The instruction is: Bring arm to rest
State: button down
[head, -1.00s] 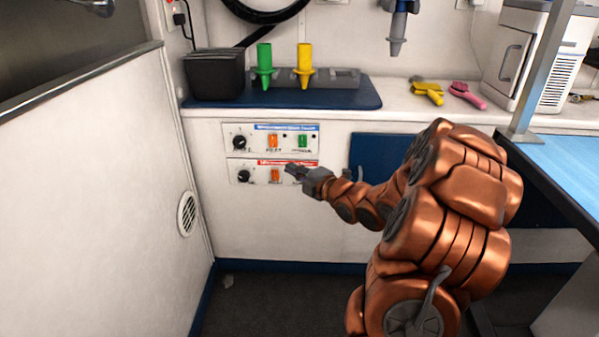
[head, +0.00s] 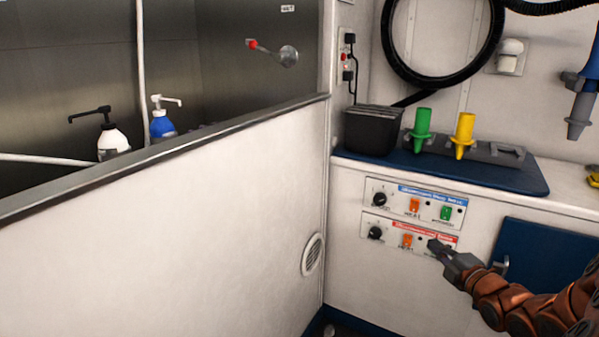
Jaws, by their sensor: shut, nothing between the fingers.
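My gripper (head: 436,246) is at the right of the head view, at the end of my copper-coloured arm. Its fingers look shut, with nothing held. The fingertips are in front of the right part of the lower control panel (head: 392,236), which has a red label strip. They hide part of that panel; I cannot tell whether they touch it. The upper control panel (head: 385,200), with a blue label strip, is just above and unobstructed. Most of my arm is cut off by the right edge.
A blue cabinet door (head: 545,262) is right of the panels, behind my arm. Above, a blue mat (head: 500,180) bears a black bin (head: 370,132) and a holder with green (head: 422,125) and yellow (head: 464,130) nozzles. A white tub wall (head: 200,235) fills the left.

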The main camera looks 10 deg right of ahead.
jog(key=s+a+r+m+g+h+p, duration=0.2)
jog(key=s+a+r+m+g+p, duration=0.25)
jog(key=r+p, duration=0.45)
jog(key=s+a+r+m+g+h+p, duration=0.25)
jog(key=r+m+g+p, duration=0.35)
jog(key=p, duration=0.5)
jog(key=s+a+r+m+g+y+p, duration=0.1)
jog(key=s+a+r+m+g+p, duration=0.1)
jog(key=s+a+r+p, duration=0.4)
jog(key=s+a+r+m+g+y+p, duration=0.1)
jog(key=s+a+r+m+g+p, duration=0.2)
jog(key=s, duration=0.9)
jog(key=s+a+r+m+g+y+p, duration=0.1)
jog(key=s+a+r+m+g+p, duration=0.1)
jog(key=s+a+r+p, duration=0.6)
jog(key=s+a+r+g, duration=0.1)
jog(key=s+a+r, duration=0.1)
jog(key=a+r, duration=0.1)
jog(key=shift+a+r+m+p, duration=0.3)
jog(key=shift+a+m+p, duration=0.05)
jog(key=shift+a+g, duration=0.15)
jog(key=shift+g, duration=0.1)
